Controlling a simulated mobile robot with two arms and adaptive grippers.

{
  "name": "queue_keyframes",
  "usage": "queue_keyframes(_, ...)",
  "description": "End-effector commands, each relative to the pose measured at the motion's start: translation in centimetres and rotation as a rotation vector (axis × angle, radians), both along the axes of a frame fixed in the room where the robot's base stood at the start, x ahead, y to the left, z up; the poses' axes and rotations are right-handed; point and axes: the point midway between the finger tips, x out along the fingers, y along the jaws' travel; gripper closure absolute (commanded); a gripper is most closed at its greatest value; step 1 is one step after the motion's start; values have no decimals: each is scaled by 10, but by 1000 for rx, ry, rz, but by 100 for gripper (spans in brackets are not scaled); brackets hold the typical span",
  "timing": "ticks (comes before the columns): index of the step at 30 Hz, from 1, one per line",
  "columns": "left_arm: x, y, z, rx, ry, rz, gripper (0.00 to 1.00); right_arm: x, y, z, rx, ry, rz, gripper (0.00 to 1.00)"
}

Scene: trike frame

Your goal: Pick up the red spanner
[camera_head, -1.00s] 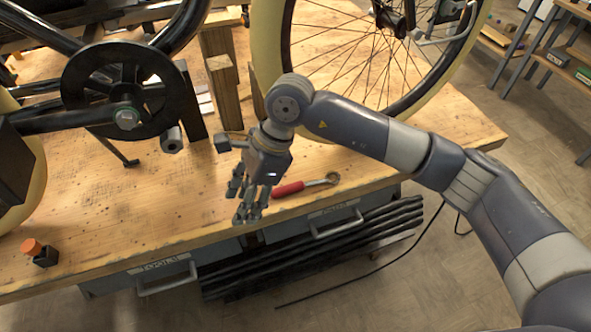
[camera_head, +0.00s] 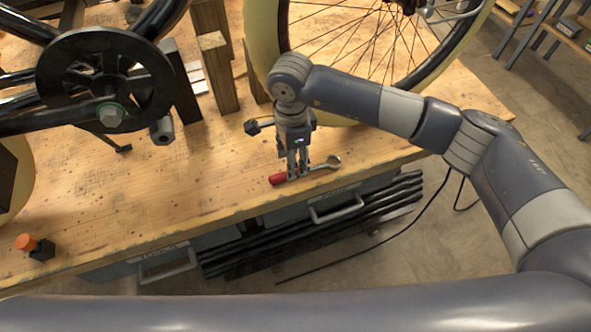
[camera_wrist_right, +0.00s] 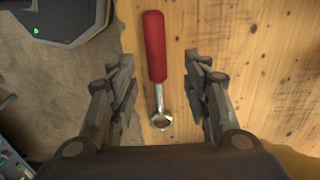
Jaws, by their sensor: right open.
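The red spanner lies flat on the wooden workbench (camera_head: 130,215) near its front edge. Its red handle (camera_head: 277,179) points left in the head view and its metal ring end points right. My right gripper (camera_head: 298,172) points down over the middle of the spanner, hiding part of it. In the right wrist view the spanner (camera_wrist_right: 154,48) lies between the two open fingers of the right gripper (camera_wrist_right: 160,85), red handle away and ring end near. The fingers stand apart from it on both sides. My left gripper is not in view.
A black trike frame with a crank (camera_head: 105,80) stands at the left, and a spoked wheel (camera_head: 350,40) behind my right arm. Wooden posts (camera_head: 217,72) rise behind the gripper. An orange-capped item (camera_head: 35,246) sits at front left. The bench between is clear.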

Motion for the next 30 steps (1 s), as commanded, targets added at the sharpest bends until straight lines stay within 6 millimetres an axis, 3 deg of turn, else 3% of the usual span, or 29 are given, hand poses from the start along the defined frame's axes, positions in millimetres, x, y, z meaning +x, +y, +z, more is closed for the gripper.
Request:
queue_keyframes(6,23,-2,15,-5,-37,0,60,-3,-8,-31,-1,5,-2,56)
queue_keyframes(17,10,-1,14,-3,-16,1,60,-2,-7,-42,0,1,1,56)
queue_keyframes(23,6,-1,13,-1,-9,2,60,-2,-7,-42,0,0,0,100)
queue_keyframes(30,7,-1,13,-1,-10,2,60,-2,-7,-41,1,0,0,100)
